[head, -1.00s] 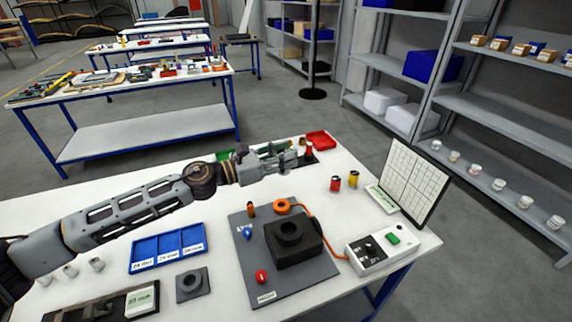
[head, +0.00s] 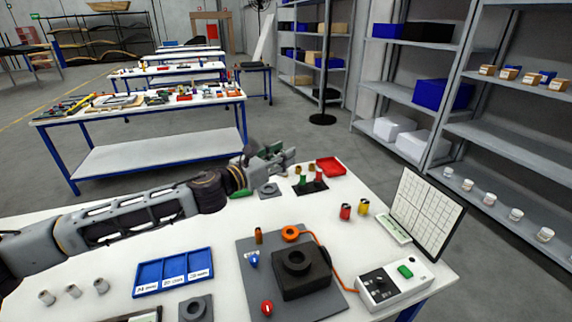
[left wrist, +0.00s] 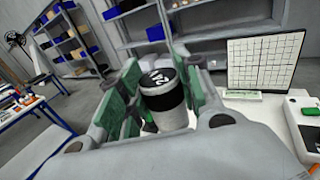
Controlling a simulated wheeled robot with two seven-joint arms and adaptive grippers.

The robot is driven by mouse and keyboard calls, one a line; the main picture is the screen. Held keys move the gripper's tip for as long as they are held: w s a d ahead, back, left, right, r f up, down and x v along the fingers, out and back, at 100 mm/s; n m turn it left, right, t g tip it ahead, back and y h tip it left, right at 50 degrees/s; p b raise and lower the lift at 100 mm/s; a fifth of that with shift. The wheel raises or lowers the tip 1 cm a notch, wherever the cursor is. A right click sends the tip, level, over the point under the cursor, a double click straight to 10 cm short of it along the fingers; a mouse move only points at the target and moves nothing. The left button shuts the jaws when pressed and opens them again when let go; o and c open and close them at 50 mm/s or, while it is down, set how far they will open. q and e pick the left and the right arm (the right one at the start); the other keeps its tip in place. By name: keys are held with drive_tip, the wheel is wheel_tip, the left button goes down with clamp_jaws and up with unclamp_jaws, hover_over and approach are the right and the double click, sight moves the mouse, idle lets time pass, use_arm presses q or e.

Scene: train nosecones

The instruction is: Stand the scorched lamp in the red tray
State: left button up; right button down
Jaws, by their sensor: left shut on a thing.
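My left gripper (head: 287,158) is raised above the far part of the table, short of the red tray (head: 331,166) and to its left. In the left wrist view its green-padded fingers are shut on a small cylinder (left wrist: 164,97) with a blackened top bearing white marks and a pale grey lower body. It looks like the scorched lamp and stands roughly upright between the fingers. In the head view the lamp cannot be made out. The red tray looks empty. My right gripper is not in view.
A dark stand (head: 310,187) with small coloured pieces sits just before the red tray. A red can (head: 346,211) and a yellow can (head: 364,207) stand to its right. A grey ring block (head: 269,189) lies near the gripper. A tilted grid board (head: 427,211) stands at the right.

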use_arm(q)
drive_tip(key=shift+a+f+n+t+y, duration=1.95)
drive_tip(key=shift+a+n+y, duration=1.05)
drive_tip(key=shift+a+y, duration=1.5)
drive_tip(key=s+a+f+y, duration=0.1)
drive_tip(key=s+a+f, duration=0.1)
drive_tip(key=f, duration=0.5)
drive_tip(key=s+a+f+n+y, duration=0.1)
drive_tip(key=s+a+f, duration=0.2)
drive_tip(key=f, duration=0.4)
drive_tip(key=s+a+f+n, duration=0.1)
drive_tip(key=s+a+f, duration=0.1)
drive_tip(key=s+f, duration=0.2)
drive_tip(key=shift+a+f+t+y, duration=0.15)
drive_tip(key=shift+a+f+y, duration=0.05)
drive_tip(key=shift+f, duration=0.55)
drive_tip(key=shift+a+f+t+y, duration=0.1)
drive_tip(key=shift+a+f+y, duration=0.1)
drive_tip(key=shift+f, duration=0.55)
drive_tip(key=shift+s+f, duration=0.35)
drive_tip(key=shift+f, duration=0.1)
drive_tip(key=shift+r, duration=0.1)
